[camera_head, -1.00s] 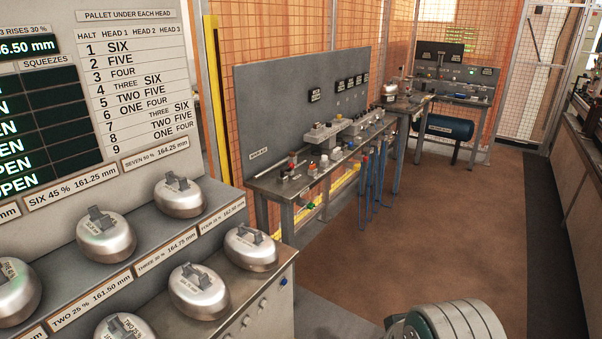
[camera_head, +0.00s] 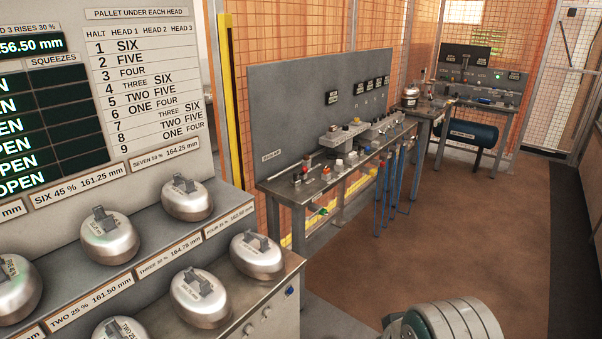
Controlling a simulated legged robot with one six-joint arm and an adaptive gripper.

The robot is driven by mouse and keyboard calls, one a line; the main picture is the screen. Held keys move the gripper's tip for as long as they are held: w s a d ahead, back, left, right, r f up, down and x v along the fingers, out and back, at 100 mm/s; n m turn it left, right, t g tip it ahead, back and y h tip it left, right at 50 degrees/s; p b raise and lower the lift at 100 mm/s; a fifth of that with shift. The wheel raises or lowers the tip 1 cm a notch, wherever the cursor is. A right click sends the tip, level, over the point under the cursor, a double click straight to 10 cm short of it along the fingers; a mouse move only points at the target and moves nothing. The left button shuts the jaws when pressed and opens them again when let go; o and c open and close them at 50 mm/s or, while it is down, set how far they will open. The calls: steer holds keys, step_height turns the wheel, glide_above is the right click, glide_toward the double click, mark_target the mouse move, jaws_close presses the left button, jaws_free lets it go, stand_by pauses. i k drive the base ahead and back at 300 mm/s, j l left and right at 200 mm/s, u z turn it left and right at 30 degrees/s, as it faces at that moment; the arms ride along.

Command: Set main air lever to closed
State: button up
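A grey workbench (camera_head: 290,192) with a tall back panel (camera_head: 300,105) stands in the middle distance. Small levers, knobs and valve fittings (camera_head: 327,173) line its top, some with red, white or orange parts. A small label (camera_head: 271,155) sits low at the panel's left end, too small to read. I cannot tell which fitting is the main air lever, nor its position. A grey and dark green rounded part of my arm shows at the bottom right, well apart from the bench. My gripper's fingers are not in view.
A near rack (camera_head: 225,222) holds several rounded metal weights (camera_head: 187,200), below a board of pallet numbers (camera_head: 145,60). Blue hoses (camera_head: 390,190) hang under the bench. A second bench (camera_head: 485,75) with a blue tank (camera_head: 475,133) stands farther back. The brown floor (camera_head: 440,235) is open.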

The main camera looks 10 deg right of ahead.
mark_target(304, 169)
steer(key=i+l+z, duration=0.35)
steer(key=l, duration=0.15)
steer(key=i+l+z, duration=0.35)
steer(key=i+l, duration=0.2)
steer(key=i, duration=0.3)
steer(key=i+l, duration=0.2)
steer(key=i, duration=0.25)
steer(key=i+j+u, duration=0.15)
steer(key=i+u, duration=0.3)
steer(key=i+j+u, duration=0.1)
steer(key=u, duration=0.35)
steer(key=i+l+u, duration=0.15)
steer(key=i+u, duration=0.25)
steer(key=i+j+u, duration=0.15)
steer(key=i, duration=0.35)
steer(key=i+j+u, duration=0.15)
steer(key=i, duration=0.35)
steer(key=j, duration=0.1)
